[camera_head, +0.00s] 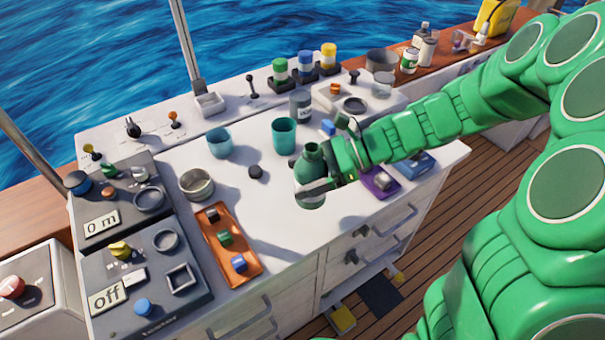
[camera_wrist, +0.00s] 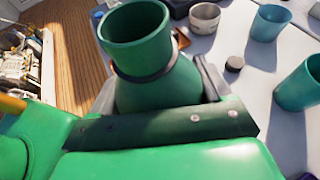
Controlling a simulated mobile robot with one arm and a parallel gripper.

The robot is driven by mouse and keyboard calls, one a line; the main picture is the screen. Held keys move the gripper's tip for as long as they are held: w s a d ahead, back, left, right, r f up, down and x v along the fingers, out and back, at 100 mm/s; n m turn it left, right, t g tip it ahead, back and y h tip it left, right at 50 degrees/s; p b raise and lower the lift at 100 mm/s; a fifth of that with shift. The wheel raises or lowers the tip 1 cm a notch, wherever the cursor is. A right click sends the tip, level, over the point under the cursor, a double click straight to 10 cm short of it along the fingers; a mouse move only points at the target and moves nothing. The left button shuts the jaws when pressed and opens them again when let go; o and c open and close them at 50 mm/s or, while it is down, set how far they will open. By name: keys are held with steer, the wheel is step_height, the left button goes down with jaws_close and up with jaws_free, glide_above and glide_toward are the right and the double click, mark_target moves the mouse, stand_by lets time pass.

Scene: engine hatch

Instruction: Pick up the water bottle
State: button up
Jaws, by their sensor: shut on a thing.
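The water bottle (camera_head: 310,162) is green with a pale band around its middle and a narrower neck. It stands upright near the front edge of the white counter. My gripper (camera_head: 318,186) is shut on the bottle's body from the right side.
Teal cups (camera_head: 284,134) (camera_head: 219,143), a dark round cap (camera_head: 256,172) and a grey canister (camera_head: 300,105) stand behind. An orange tray (camera_head: 213,254) with small blocks lies front left. A purple item (camera_head: 378,183) lies right of the bottle. The counter's front middle is clear.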

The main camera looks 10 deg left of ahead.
steer(key=shift+s+d+r, duration=0.25)
steer(key=shift+s+r, duration=0.2)
steer(key=shift+r, duration=0.1)
steer(key=shift+s+d+r, duration=0.25)
steer(key=shift+s+r, duration=0.15)
steer(key=shift+r, duration=0.15)
steer(key=s+d+r, duration=0.3)
steer(key=s+d, duration=0.1)
steer(key=s, duration=0.3)
steer(key=shift+r, duration=0.35)
